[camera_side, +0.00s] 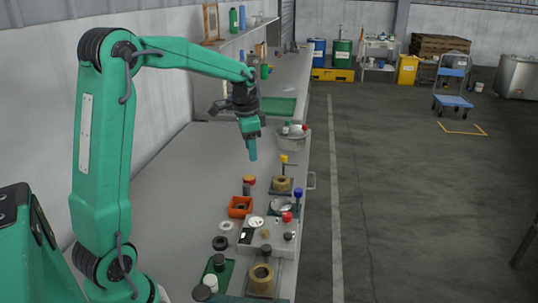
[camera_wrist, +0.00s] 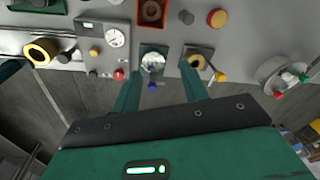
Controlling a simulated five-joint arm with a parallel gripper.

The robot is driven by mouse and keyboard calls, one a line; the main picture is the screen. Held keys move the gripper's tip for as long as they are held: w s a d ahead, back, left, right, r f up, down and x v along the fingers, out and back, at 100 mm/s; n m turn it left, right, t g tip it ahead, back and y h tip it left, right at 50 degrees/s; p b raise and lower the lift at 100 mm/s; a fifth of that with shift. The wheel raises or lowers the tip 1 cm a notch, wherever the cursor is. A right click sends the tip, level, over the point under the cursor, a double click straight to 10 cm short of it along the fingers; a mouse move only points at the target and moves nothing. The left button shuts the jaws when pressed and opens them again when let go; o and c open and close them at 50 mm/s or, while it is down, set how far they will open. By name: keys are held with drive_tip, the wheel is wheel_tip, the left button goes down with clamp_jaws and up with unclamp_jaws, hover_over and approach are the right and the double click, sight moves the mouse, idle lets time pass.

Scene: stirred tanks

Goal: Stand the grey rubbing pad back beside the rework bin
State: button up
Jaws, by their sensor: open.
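My gripper (camera_side: 252,152) hangs above the bench, fingers pointing down, apart from everything below. In the wrist view its two fingers (camera_wrist: 161,80) are spread with nothing held between them. Beyond and between them lie a dark plate with a shiny round disc (camera_wrist: 153,62) and a blue knob (camera_wrist: 152,86). A small orange-red square bin (camera_side: 239,207) with a ring inside may be the rework bin; it also shows in the wrist view (camera_wrist: 143,20).
A light grey panel (camera_side: 257,237) with a gauge and knobs sits near the bench's right edge. Brass rings on plates (camera_side: 282,185) stand nearby.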

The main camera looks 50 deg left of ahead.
drive_tip(key=s+d+r+n+t, duration=0.2)
drive_tip(key=s+d+r, duration=0.3)
drive_tip(key=s+d, duration=0.4)
drive_tip(key=s+d+f+n+t, duration=0.1)
drive_tip(key=s+d+n+t, duration=0.1)
drive_tip(key=s+d, duration=0.6)
drive_tip(key=shift+s+d+n+h, duration=0.2)
drive_tip(key=shift+s+n+h, duration=0.1)
drive_tip(key=shift+s, duration=0.9)
